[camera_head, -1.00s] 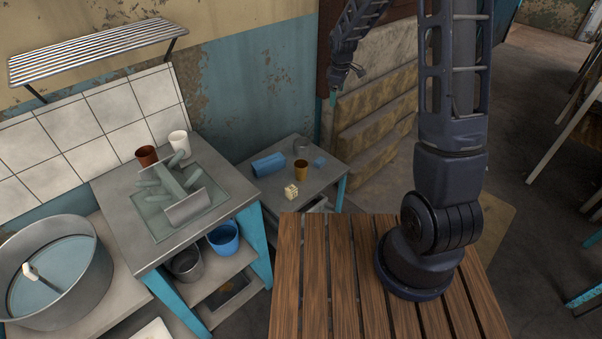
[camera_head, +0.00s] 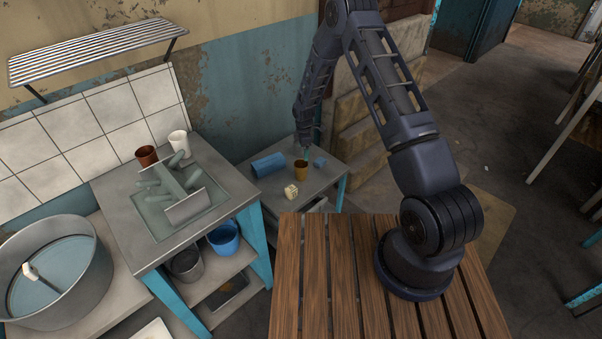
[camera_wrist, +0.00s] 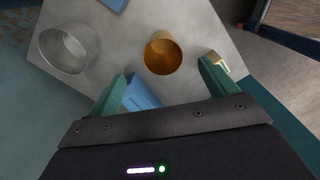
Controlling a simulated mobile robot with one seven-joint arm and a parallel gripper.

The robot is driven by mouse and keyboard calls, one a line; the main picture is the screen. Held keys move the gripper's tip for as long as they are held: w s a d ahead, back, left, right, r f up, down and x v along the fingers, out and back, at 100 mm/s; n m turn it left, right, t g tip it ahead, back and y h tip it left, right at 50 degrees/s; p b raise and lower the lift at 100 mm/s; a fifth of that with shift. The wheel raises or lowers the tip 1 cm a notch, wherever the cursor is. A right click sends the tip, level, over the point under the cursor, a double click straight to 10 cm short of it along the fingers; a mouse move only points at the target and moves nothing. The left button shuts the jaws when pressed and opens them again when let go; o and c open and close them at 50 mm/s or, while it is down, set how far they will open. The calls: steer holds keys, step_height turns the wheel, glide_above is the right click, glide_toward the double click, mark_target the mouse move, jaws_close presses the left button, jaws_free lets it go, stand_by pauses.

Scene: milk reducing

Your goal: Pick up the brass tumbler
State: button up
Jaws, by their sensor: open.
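The brass tumbler (camera_head: 301,170) stands on the low grey table in the head view, with my gripper (camera_head: 306,153) just above and behind it. In the wrist view the tumbler (camera_wrist: 162,54) shows its open mouth and golden inside, just beyond the gap between my green fingertips (camera_wrist: 161,72). My gripper is open, with its fingers apart and nothing held. The tumbler is not between the fingers in that view.
On the same table (camera_head: 316,184) lie a blue cylinder (camera_head: 268,164), a small blue block (camera_head: 319,162) and a pale patterned cube (camera_head: 291,191). A grey metal cup (camera_wrist: 68,47) stands near the tumbler. A sink counter (camera_head: 120,192) is at left.

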mark_target(302, 161)
steer(key=f, duration=0.8)
steer(key=shift+s+a, duration=0.2)
steer(key=shift+a, duration=0.2)
steer(key=shift+a+f, duration=0.2)
steer(key=shift+f, duration=1.7)
steer(key=shift+c, duration=0.5)
steer(key=c, duration=1)
